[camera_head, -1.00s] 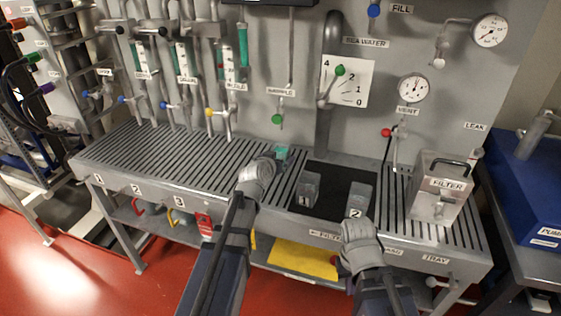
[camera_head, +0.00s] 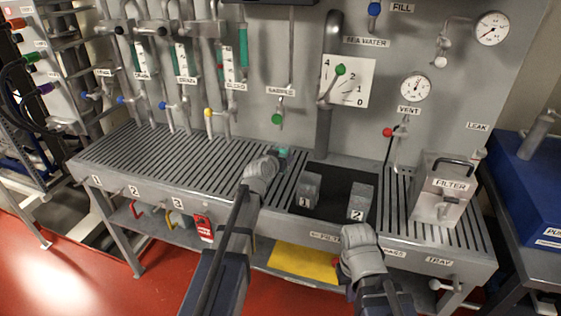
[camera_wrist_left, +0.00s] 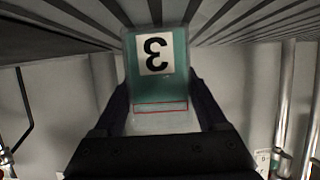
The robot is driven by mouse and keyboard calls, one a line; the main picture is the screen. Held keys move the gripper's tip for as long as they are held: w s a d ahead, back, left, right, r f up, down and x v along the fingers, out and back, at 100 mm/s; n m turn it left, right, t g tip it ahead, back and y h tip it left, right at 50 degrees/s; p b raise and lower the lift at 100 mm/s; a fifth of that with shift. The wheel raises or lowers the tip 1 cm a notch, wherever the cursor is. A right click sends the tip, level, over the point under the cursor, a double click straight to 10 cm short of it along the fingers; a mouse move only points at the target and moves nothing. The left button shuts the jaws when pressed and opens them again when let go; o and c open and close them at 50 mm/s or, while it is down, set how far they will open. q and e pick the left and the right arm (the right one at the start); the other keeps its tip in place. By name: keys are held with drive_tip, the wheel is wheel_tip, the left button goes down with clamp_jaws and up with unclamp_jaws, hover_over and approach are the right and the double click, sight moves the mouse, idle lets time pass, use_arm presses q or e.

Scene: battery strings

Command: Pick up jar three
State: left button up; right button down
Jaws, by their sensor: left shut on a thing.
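Jar three (camera_wrist_left: 160,85) is a teal jar with a clear band and a white "3" label, upside down in the left wrist view. My left gripper (camera_wrist_left: 160,112) is shut on it, one dark finger on each side. In the head view the jar (camera_head: 284,153) shows as a small teal patch beyond my left wrist, above the slatted bench, left of the black mat. I cannot tell whether it touches the slats. My right gripper (camera_head: 354,231) is low at the bench's front edge, below jar two; its fingers are not clear.
Jar one (camera_head: 309,189) and jar two (camera_head: 361,202) stand on the black mat (camera_head: 335,178). A metal filter box (camera_head: 442,190) stands to the right. The slatted bench (camera_head: 180,165) is clear on the left. Pipes, valves and gauges line the wall behind.

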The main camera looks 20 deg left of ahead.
use_arm(q)
clamp_jaws()
drive_tip(key=shift+r, duration=0.15)
use_arm(e)
drive_tip(key=shift+r, duration=0.15)
